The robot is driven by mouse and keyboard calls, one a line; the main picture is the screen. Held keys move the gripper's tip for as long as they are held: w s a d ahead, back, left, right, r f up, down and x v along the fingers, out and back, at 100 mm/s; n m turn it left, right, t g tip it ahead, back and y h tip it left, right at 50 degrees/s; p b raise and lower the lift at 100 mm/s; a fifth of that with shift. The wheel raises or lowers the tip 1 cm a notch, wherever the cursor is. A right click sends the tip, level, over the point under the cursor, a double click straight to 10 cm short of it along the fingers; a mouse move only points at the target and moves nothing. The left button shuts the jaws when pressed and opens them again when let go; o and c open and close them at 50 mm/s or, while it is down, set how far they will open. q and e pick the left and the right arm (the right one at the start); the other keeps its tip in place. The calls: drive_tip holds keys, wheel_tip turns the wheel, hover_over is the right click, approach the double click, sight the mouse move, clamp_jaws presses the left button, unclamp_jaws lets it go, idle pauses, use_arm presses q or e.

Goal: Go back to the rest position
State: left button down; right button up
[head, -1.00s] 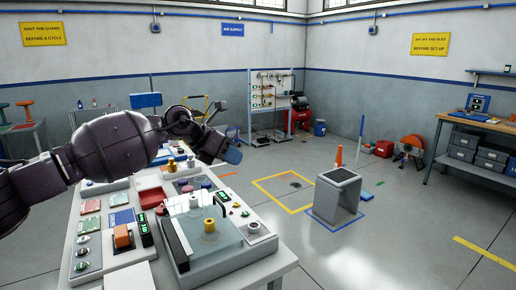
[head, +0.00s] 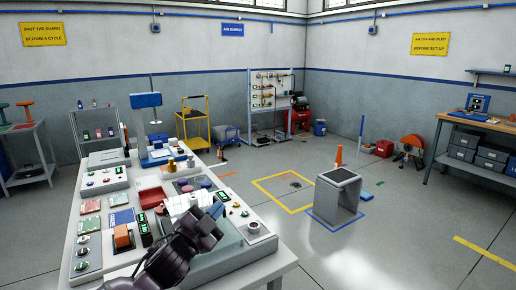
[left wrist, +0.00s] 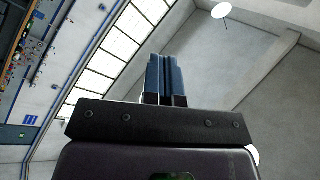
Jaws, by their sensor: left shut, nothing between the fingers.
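My left gripper (head: 217,209) is low over the front of the white workbench (head: 283,258), its dark arm coming in from the bottom edge. It hides much of the station with the grey base (head: 240,247). In the left wrist view its blue fingers (left wrist: 165,76) are together with nothing between them, against the windows and ceiling. My right gripper is in neither view now.
The bench carries an orange block (head: 122,237), a red tray (head: 152,197) and several button panels. A grey stool-like stand (head: 337,196) stands on the floor to the right, beside a yellow floor outline. Open floor lies around it.

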use_arm(q)
drive_tip(key=s+a+f+n+g+y, duration=0.1)
drive_tip(key=s+a+f+n+y, duration=0.2)
drive_tip(key=s+a+f+n, duration=0.45)
drive_tip(key=s+a+f+n+g+y, duration=0.1)
drive_tip(key=s+a+f+n+y, duration=0.3)
drive_tip(key=f, duration=0.7)
drive_tip(key=s+a+f+n+g+y, duration=0.1)
drive_tip(key=s+a+f+g, duration=0.1)
drive_tip(key=s+f, duration=0.5)
drive_tip(key=s+a+f+n+g+y, duration=0.2)
drive_tip(key=s+a+f, duration=0.2)
drive_tip(key=s, duration=0.9)
wheel_tip(320, 180, down, 4)
drive_tip(key=shift+s+r, duration=0.2)
drive_tip(key=shift+s, duration=0.2)
